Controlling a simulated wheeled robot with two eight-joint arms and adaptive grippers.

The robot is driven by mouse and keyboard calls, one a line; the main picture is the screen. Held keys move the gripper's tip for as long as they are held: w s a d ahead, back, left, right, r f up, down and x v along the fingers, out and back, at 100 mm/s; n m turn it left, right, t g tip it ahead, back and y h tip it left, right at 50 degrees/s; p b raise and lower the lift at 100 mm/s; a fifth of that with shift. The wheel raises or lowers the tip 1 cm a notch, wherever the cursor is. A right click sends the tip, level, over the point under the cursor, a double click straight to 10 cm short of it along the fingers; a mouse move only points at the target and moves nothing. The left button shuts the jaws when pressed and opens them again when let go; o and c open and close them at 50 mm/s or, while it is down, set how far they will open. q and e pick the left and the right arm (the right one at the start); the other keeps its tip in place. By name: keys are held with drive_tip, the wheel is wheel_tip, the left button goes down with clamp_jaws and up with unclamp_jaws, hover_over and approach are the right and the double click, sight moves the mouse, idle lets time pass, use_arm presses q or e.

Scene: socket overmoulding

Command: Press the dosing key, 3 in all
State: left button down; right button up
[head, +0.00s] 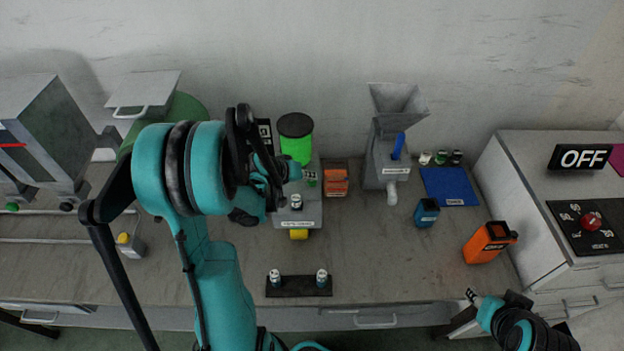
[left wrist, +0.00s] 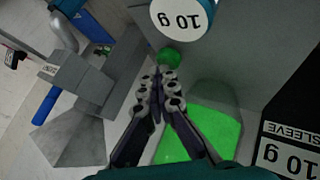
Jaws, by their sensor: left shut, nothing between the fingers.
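The dosing machine (head: 297,215) is a grey unit with a green, black-lidded container (head: 297,148). In the left wrist view a round green key (left wrist: 168,57) sits on its grey face, beside a white disc reading 10 g (left wrist: 180,14). My left gripper (head: 283,180) is beside the machine, largely covered by its own arm in the head view. In the left wrist view its closed, empty fingertips (left wrist: 164,76) are right at the key's edge; I cannot tell whether they touch it. My right gripper (head: 473,296) is low at the right, far from the machine; its fingers are too small to judge.
A grey hopper machine (head: 385,160) stands right of the doser, with an orange box (head: 335,178) between. A blue mat (head: 449,187), blue container (head: 427,212) and orange canister (head: 489,242) lie farther right. A black holder (head: 299,291) is at the front edge.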

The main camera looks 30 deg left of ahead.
sight(310, 182)
use_arm(q)
drive_tip(key=shift+r, duration=0.1)
drive_tip(key=shift+r+p, duration=0.7)
drive_tip(key=shift+r, duration=0.25)
wheel_tip(310, 182, up, 5)
drive_tip(key=p, duration=0.3)
drive_tip(key=shift+p, duration=0.35)
idle(1.4)
